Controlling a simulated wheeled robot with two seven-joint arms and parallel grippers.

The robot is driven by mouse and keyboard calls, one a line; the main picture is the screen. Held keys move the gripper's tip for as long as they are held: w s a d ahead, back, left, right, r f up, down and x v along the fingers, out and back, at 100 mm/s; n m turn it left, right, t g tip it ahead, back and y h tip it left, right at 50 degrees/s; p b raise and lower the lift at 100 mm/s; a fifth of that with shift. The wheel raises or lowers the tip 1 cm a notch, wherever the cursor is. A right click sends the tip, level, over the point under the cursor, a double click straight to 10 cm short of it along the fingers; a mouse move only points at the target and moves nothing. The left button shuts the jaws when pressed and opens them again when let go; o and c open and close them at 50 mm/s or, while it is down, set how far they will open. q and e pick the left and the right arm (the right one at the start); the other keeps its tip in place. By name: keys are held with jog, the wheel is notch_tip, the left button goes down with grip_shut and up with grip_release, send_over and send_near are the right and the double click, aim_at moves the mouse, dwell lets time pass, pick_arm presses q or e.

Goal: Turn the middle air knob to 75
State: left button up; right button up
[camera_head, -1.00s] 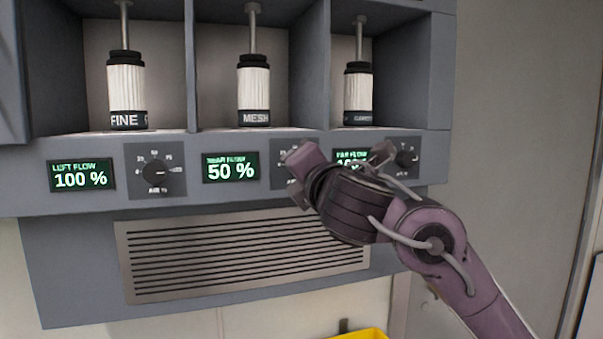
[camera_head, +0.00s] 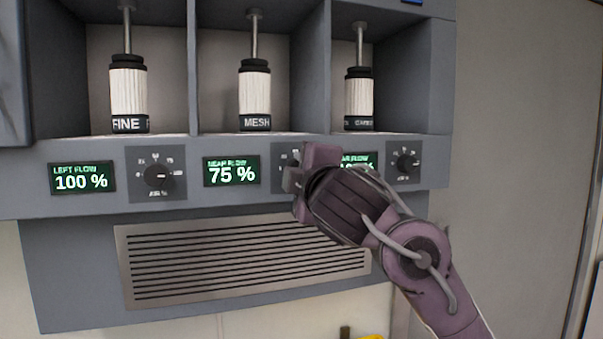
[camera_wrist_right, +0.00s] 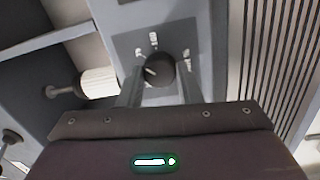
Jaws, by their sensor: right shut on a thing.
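The middle air knob (camera_wrist_right: 158,72) is a round black dial with a pale pointer line, seen in the right wrist view on its grey plate (camera_head: 283,157). In the head view my gripper covers the knob itself. The middle display (camera_head: 231,171) reads 75 %. My right gripper (camera_wrist_right: 160,88) is shut on the knob, with one finger on each side of it; in the head view its wrist (camera_head: 318,175) is in front of the panel. My left gripper is not in view.
The left knob (camera_head: 158,175) sits beside a display (camera_head: 81,178) reading 100 %. The right knob (camera_head: 405,163) is near my wrist, and its display (camera_head: 360,162) is partly hidden. White cartridges (camera_head: 255,95) hang in bays above; a vent (camera_head: 240,260) lies below.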

jog(key=shift+m, duration=0.4)
jog(key=o, duration=1)
jog(key=shift+c, duration=0.2)
jog(key=shift+s, duration=0.1)
jog(key=b+v, duration=0.1)
jog(key=v, duration=0.6)
jog(key=shift+s, duration=0.3)
